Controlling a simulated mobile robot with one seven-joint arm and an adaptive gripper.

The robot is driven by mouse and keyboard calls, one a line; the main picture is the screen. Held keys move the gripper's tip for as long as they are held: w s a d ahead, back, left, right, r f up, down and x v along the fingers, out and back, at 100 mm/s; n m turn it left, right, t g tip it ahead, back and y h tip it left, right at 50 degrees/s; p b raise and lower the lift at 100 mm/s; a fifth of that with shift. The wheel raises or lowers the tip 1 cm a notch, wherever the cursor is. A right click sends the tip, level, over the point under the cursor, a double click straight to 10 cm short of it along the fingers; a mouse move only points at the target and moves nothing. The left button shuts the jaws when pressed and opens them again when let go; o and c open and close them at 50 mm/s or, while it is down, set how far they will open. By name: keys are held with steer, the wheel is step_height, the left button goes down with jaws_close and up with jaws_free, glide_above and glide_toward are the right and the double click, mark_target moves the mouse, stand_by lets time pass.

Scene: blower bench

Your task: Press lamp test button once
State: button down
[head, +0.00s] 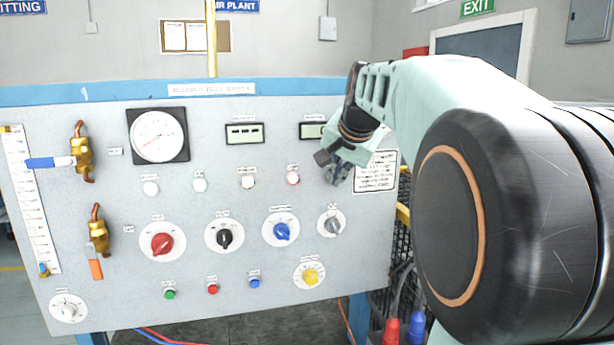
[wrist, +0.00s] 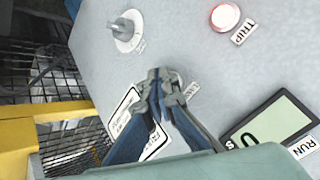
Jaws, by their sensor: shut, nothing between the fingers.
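My gripper (head: 336,172) is shut and empty in front of the panel's right part, right of the red-ringed lamp. In the wrist view its closed fingertips (wrist: 165,90) are at or very near the panel face. A small grey round part (wrist: 175,76) shows just behind the tips, next to a small label (wrist: 191,90) that I cannot read fully. The fingers hide most of this part, so I cannot tell whether it is the lamp test button or whether the tips touch it.
Green (head: 169,294), red (head: 212,289) and blue (head: 255,283) buttons sit low on the panel. A yellow post (wrist: 30,145) stands beyond the panel's right edge.

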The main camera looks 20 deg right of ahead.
steer(key=shift+s+b, duration=0.45)
steer(key=shift+s, duration=0.35)
steer(key=shift+s, duration=0.1)
steer(key=s+b, duration=0.2)
steer(key=s, duration=0.2)
steer(key=shift+s, duration=0.4)
steer(key=shift+w, duration=0.2)
